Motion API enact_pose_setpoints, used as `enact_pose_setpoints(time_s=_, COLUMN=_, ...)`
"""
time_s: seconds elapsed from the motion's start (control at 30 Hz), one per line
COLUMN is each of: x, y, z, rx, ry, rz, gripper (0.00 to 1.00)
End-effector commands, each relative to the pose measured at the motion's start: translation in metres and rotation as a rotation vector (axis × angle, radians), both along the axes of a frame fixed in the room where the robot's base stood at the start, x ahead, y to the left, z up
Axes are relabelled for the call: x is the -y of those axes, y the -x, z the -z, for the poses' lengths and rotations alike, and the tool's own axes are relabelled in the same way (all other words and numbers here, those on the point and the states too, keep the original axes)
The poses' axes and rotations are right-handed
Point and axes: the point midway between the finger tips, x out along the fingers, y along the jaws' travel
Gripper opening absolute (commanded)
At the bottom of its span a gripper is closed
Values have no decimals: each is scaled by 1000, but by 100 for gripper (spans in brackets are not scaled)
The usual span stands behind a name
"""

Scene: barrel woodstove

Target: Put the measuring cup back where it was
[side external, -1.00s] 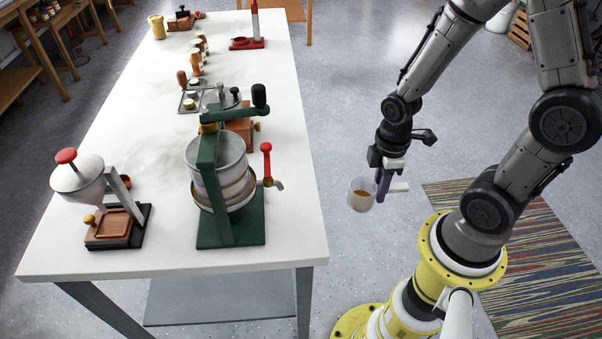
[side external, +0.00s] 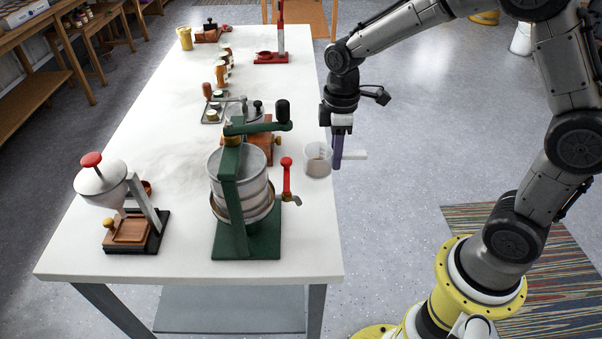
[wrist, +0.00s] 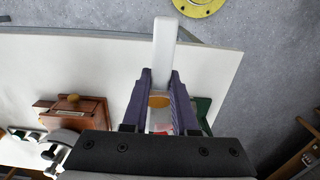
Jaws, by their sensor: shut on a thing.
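The measuring cup (side external: 317,160) is a small clear cup with something brownish in it. It looks upright in the side view, over or beside the table's right edge; its height above the top is hard to tell. Its pale handle (wrist: 165,45) sticks out past my fingers in the wrist view. My gripper (side external: 337,160) has purple fingers, points down and is shut on the cup at its handle side. In the wrist view my gripper (wrist: 161,78) hides much of the cup.
A green press (side external: 231,200) with a red-handled tap (side external: 287,178) stands left of the cup. A wooden grinder box (wrist: 80,120) is near my gripper. A white hopper device (side external: 101,181) stands front left. The white table (side external: 310,245) has bare room at its front right corner.

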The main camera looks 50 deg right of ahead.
Motion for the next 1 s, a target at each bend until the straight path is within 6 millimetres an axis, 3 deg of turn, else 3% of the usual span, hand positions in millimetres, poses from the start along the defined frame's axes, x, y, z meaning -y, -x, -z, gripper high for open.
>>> enact_pose_setpoints(time_s=0.2, x=-1, y=-47, z=26, rx=-3, ry=0, rz=0, gripper=0)
enact_pose_setpoints(time_s=0.4, x=-2, y=-74, z=59, rx=-3, ry=0, rz=1, gripper=0)
enact_pose_setpoints(time_s=0.73, x=-2, y=-91, z=79, rx=-1, ry=0, rz=0, gripper=0)
enact_pose_setpoints(time_s=1.0, x=-2, y=-91, z=109, rx=1, ry=-1, rz=0, gripper=0)
